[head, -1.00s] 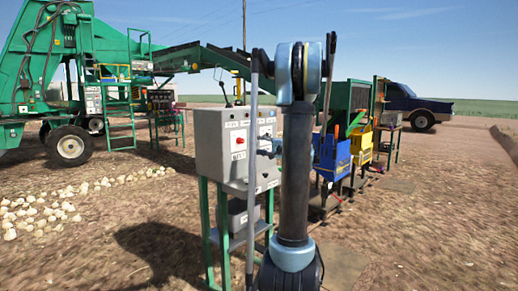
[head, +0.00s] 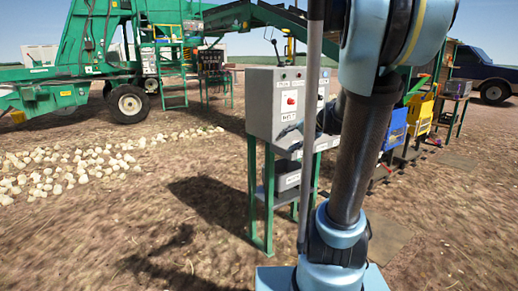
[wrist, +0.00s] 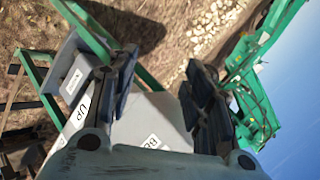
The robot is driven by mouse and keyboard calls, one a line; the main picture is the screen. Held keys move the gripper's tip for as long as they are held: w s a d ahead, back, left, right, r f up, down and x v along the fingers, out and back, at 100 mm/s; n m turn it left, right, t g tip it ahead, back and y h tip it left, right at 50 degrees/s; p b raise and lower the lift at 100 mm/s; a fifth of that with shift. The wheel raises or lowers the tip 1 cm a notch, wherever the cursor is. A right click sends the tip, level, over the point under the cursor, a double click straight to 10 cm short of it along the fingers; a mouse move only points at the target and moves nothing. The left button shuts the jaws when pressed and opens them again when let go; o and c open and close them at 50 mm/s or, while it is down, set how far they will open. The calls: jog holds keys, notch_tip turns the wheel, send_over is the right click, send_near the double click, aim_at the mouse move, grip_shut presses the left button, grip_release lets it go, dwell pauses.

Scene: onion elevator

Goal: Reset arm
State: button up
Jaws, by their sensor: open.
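My gripper (wrist: 161,60) is open in the wrist view, with its two dark fingers apart and nothing seen between them but the background. Beyond and below it is a grey control box (wrist: 150,115) with white labels, one reading "UP". In the head view the control box (head: 266,100) stands on a green-legged stand and has a red button (head: 291,101). My arm (head: 352,155) rises at the right of the box, leaning slightly, and covers part of it. A dark shape in front of the box may be my gripper; I cannot tell whether it touches.
A green elevator machine (head: 80,50) stands at the back left. Pale onions (head: 85,170) lie on the ground at the left. Blue (head: 396,128) and yellow (head: 419,110) bins and a dark truck (head: 480,72) are at the right. The ground at front left is clear.

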jog(key=s+d+f+n+g+h, duration=0.2)
jog(key=s+f, duration=0.5)
jog(key=s, duration=0.6)
jog(key=s+d+f+n+g+h, duration=0.2)
jog(key=s+d+f+h, duration=0.3)
jog(key=s, duration=0.8)
notch_tip(320, 180, down, 3)
jog(key=shift+d+f+n+g+h, duration=0.2)
jog(key=shift+n+g+h, duration=0.1)
jog(key=shift+n+h, duration=0.1)
jog(key=shift+w+f, duration=0.15)
jog(key=shift+w, duration=0.35)
